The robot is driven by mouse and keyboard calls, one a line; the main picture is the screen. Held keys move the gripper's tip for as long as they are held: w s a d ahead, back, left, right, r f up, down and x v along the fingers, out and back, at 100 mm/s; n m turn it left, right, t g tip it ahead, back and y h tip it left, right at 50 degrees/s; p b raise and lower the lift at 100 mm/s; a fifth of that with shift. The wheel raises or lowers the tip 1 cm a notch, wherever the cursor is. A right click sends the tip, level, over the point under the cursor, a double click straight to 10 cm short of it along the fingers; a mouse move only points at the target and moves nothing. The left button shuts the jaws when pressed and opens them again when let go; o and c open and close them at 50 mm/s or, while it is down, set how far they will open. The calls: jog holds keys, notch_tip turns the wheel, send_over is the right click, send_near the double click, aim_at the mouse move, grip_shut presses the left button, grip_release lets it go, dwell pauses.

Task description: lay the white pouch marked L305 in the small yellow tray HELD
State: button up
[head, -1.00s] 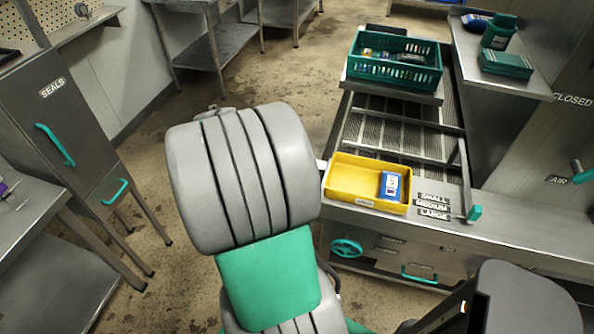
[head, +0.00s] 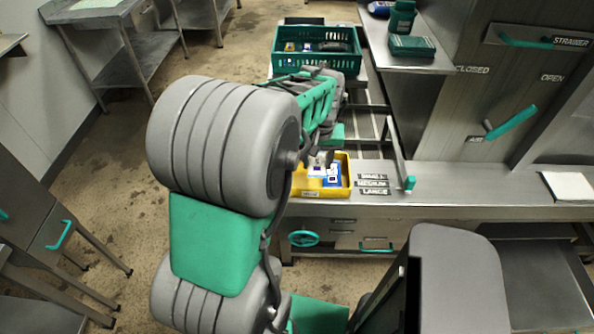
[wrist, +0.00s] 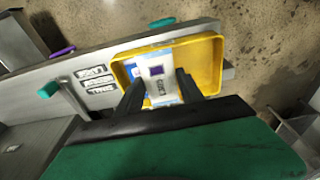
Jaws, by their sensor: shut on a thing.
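The small yellow tray (head: 347,180) stands on the metal bench beside the size labels. It also shows in the wrist view (wrist: 212,62). My gripper (wrist: 159,90) is over the tray, with its two dark fingers on either side of a white pouch (wrist: 158,72) with a purple square and dark print, too small to read. The gripper is shut on this pouch. The pouch is over the tray's label-side half, and I cannot tell whether it touches the floor. A blue and white packet (wrist: 131,70) lies in the tray, partly covered by the pouch. My arm hides part of the tray in the head view.
A green crate (head: 285,62) with several packets stands behind the tray. A metal rail with a teal end (head: 409,183) is right of the tray. A side shelf (head: 405,60) holds a green bottle and a green box.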

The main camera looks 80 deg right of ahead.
jog(key=w+d+f, duration=0.1)
jog(key=w+f, duration=0.1)
jog(key=w+d+f+p, duration=0.1)
jog(key=w+f, duration=0.2)
jog(key=w+d+f+p, duration=0.1)
jog(key=w+f, duration=0.1)
jog(key=w, duration=0.1)
jog(key=shift+w+d+f, duration=0.2)
jog(key=shift+f, duration=0.2)
notch_tip(320, 180, down, 2)
jog(key=shift+f+p, duration=0.25)
jog(key=shift+p, duration=0.35)
jog(key=shift+f, duration=0.4)
jog(key=o, duration=1.4)
